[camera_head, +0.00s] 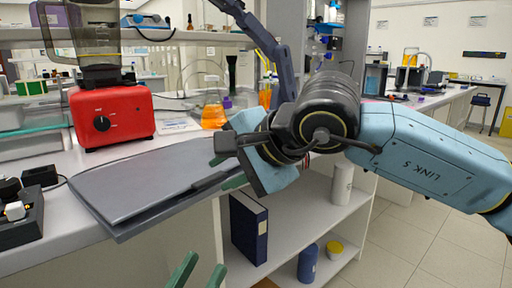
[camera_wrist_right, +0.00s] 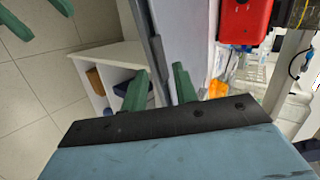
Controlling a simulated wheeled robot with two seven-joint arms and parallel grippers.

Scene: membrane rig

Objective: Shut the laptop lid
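The grey laptop (camera_head: 145,183) lies on the white counter at the left, its front corner over the counter edge. Its lid looks flat or almost flat over the base; I cannot tell whether a small gap is left. My right gripper (camera_head: 226,172) is at the laptop's right end, with its fingers apart. In the right wrist view, the laptop shows as a thin dark edge (camera_wrist_right: 150,40) and the right fingers (camera_wrist_right: 160,90) stand apart near it; contact cannot be seen. My left gripper (camera_head: 198,276) is open and empty, low in front of the counter.
A red blender (camera_head: 112,117) stands behind the laptop, with an orange flask (camera_head: 213,115) to its right. A black box (camera_head: 20,222) is at the counter's left. Below, an open shelf (camera_head: 290,222) holds a dark blue binder (camera_head: 248,228) and a blue container (camera_head: 308,263). Floor is clear at right.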

